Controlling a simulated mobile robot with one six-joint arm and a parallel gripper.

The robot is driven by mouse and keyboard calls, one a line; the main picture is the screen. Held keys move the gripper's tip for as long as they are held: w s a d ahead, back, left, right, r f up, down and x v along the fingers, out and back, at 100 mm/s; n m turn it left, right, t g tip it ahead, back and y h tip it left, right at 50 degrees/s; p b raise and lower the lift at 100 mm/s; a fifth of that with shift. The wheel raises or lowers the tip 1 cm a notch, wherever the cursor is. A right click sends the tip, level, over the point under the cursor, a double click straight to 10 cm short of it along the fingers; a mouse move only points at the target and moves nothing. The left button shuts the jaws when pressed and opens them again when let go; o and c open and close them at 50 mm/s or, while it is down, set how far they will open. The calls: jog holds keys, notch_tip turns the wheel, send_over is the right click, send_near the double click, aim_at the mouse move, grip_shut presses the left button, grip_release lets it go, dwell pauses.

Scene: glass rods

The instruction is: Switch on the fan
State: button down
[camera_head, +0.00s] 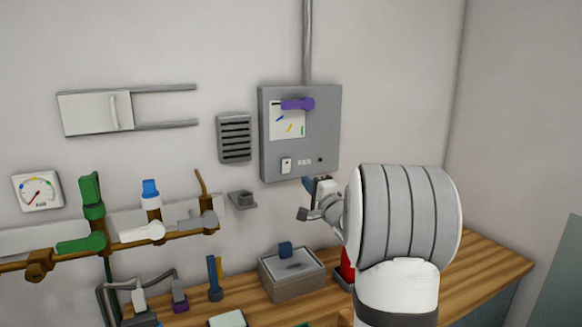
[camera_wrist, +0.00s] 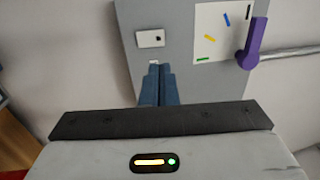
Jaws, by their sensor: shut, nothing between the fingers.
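A grey box (camera_head: 271,137) is on the wall, with a small white switch (camera_head: 286,165) low on its front. Beside the switch are a small label, too small to read for certain, and a dark round spot (camera_head: 320,160). The switch shows in the wrist view (camera_wrist: 150,39) as a white plate with a dark mark. My gripper (camera_head: 308,182) is just below the box's lower edge. Its blue fingers (camera_wrist: 160,68) are shut together and empty, pointing towards the box near the switch. I cannot tell whether they touch the box. A slatted grey vent (camera_head: 234,138) is left of the box.
A purple lever (camera_head: 298,104) sits on the box over a marked white panel. Pipes with green (camera_head: 82,243), white and grey valve handles run along the wall at left. A small bracket (camera_head: 242,199), a grey bin (camera_head: 292,279) and a red object (camera_head: 347,265) are below.

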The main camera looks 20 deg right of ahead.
aim_at(287, 162)
jog(key=w, duration=0.3)
jog(key=w+r+p, duration=0.1)
jog(key=w, duration=0.7)
jog(key=shift+w+a+r+p, duration=0.15)
jog(key=shift+r+p, duration=0.2)
jog(key=shift+r, duration=0.05)
jog(key=shift+w+r+p, duration=0.15)
jog(key=shift+r+p, duration=0.2)
jog(key=shift+p, duration=0.7)
jog(key=shift+g+p, duration=0.3)
jog(key=shift+p, duration=0.05)
jog(key=shift+f+b, duration=0.25)
jog(key=shift+b, duration=0.05)
jog(key=s+r, duration=0.2)
jog(key=s, duration=1.1)
jog(key=shift+s+d+r+b, duration=0.15)
jog(key=shift+s+d+b, duration=0.05)
jog(key=shift+s+b, duration=0.2)
